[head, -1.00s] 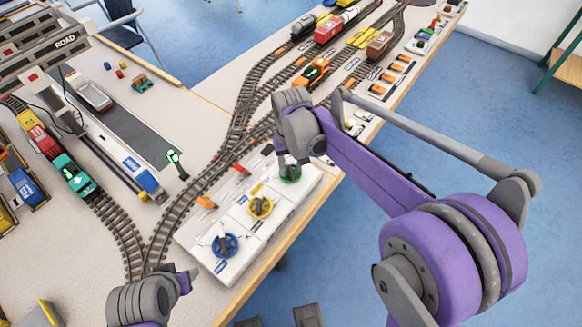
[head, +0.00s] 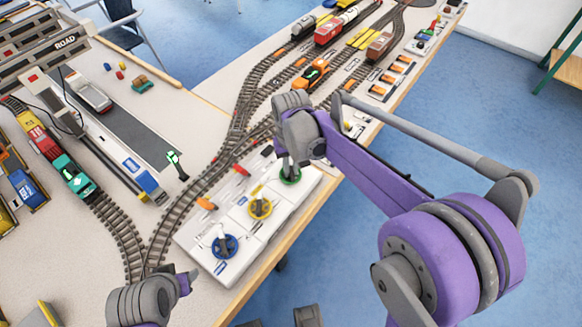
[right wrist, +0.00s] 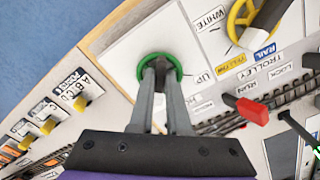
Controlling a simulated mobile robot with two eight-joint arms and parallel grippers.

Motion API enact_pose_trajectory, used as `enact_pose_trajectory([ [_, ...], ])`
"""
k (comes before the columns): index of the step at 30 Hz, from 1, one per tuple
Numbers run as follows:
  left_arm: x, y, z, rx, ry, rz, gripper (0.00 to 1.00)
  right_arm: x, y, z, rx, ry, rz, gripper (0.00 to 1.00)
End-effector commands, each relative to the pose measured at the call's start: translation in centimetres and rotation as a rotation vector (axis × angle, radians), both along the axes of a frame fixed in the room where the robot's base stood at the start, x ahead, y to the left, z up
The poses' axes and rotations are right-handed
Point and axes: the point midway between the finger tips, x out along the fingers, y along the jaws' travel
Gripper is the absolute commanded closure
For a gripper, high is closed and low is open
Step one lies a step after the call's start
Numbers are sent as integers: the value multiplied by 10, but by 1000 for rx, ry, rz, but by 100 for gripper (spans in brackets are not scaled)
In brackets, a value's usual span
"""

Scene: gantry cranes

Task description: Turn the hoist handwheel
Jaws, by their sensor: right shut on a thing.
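A green handwheel, the one beside the "UP" label, is on the white control panel (head: 205,262); it shows small in the head view (head: 291,181) and large in the right wrist view (right wrist: 142,72). My right gripper (right wrist: 160,70) reaches down onto it, its two fingers shut at the middle of the wheel, inside the green rim. The fingers hide the hub, and what exactly they pinch there is hard to see. The gripper shows in the head view too (head: 288,172).
A yellow handwheel (head: 260,207) and a blue one (head: 225,246) stand on the same panel. A red lever (right wrist: 252,109) sits near the "RUN" label. Model tracks (head: 170,225) run along the panel's left side. Blue floor (head: 335,255) is open on the right.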

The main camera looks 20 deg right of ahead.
Motion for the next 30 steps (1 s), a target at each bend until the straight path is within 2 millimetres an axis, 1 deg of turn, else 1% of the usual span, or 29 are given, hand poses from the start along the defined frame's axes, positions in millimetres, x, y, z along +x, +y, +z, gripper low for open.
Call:
enact_pose_trajectory([
  [8,0,0,1,0,0,0,50,0,-1,0,0,1,100,100],
  [24,0,0,3,0,-1,0,50,1,-4,0,0,1,532,100],
  [30,0,0,3,0,-1,0,50,1,-4,0,0,1,656,100],
])
